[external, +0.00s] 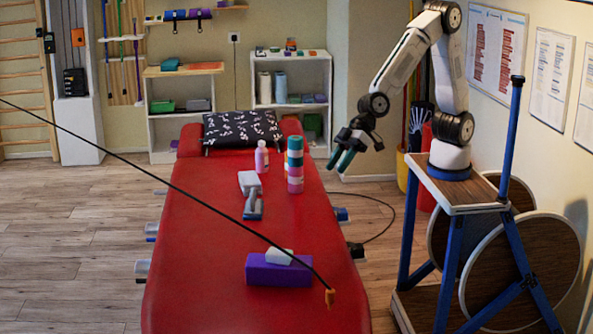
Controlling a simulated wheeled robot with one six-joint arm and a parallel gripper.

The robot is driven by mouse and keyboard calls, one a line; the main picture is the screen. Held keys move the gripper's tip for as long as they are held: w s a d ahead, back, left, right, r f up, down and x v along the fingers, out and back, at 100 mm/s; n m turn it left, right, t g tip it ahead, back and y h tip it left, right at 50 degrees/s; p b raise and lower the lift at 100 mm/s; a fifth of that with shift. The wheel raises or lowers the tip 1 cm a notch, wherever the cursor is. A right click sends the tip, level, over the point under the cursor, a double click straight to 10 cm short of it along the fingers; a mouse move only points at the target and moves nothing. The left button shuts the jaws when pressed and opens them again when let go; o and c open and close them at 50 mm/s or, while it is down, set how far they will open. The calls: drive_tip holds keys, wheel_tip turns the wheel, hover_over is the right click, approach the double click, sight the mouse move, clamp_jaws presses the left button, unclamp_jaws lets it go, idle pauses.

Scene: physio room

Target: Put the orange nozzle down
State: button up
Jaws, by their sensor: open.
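The small orange nozzle (330,298) is at the end of a thin black line, over the near right part of the red treatment table (190,290). I cannot tell whether it touches the table top. My gripper (339,163) has teal fingertips and is open, with nothing seen between them. It is in the air by the table's far right edge, well away from the nozzle and pointing down and left.
The black line (165,178) crosses the view from the upper left. On the table are a purple block (278,271) with a white piece on top, a grey-white device (251,190), a pink bottle (262,157), a stack of coloured rolls (295,165) and a dark patterned pillow (243,128).

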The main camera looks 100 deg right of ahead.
drive_tip(key=s+d+r+g+h, duration=0.1)
drive_tip(key=s+d+r, duration=0.1)
drive_tip(key=d, duration=0.4)
drive_tip(key=s+d+r, duration=0.3)
drive_tip(key=d, duration=0.2)
drive_tip(key=s+d+r+m+g+h, duration=0.1)
drive_tip(key=s+d+m+g+h, duration=0.2)
drive_tip(key=s+d, duration=2.1)
drive_tip(key=s+g+h, duration=0.1)
drive_tip(key=s+g, duration=0.1)
drive_tip(key=s, duration=0.1)
drive_tip(key=shift+d+r+m, duration=0.15)
drive_tip(key=shift+r+m, duration=0.2)
drive_tip(key=shift+m, duration=0.05)
drive_tip(key=shift+s, duration=0.1)
